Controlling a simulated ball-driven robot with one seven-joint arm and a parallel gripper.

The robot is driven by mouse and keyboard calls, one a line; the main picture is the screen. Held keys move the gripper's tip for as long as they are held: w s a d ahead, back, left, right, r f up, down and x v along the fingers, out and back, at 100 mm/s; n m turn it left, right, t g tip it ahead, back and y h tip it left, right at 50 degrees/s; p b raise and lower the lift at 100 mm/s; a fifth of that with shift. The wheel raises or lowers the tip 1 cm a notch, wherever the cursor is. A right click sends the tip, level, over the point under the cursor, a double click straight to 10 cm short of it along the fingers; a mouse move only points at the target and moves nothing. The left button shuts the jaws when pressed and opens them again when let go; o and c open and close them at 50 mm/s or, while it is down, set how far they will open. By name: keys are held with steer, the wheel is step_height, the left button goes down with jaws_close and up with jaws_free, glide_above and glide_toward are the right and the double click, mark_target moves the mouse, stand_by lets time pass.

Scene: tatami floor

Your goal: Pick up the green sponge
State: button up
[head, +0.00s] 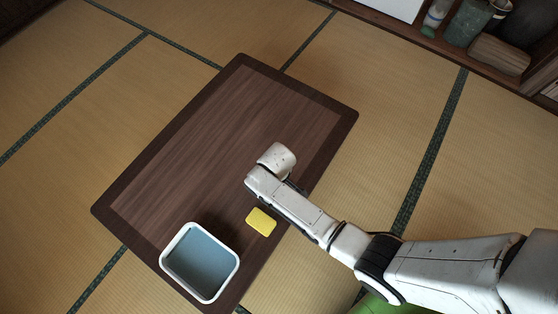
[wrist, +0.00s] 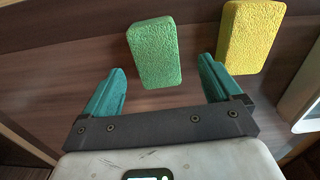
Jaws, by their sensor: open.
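The green sponge (wrist: 154,52) lies flat on the dark wooden table in the wrist view. It is a rectangular block and sits just beyond my fingertips, roughly between the two teal fingers. My gripper (wrist: 162,66) is open with nothing held between its fingers. In the head view my arm's end is over the table, my fingers do not show, and the green sponge is hidden behind my arm.
A yellow sponge (head: 261,221) lies close by; it also shows in the wrist view (wrist: 250,36), right of the green one. A white-rimmed tray (head: 215,241) with a blue-grey inside stands at the table's near corner. The table's (head: 190,140) far left part is clear.

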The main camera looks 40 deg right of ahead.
steer(key=f+b, duration=0.1)
steer(key=f, duration=0.1)
steer(key=f+b, duration=0.1)
steer(key=f, duration=0.2)
steer(key=shift+w+d, duration=0.1)
steer(key=shift+d, duration=0.1)
steer(key=c, duration=1)
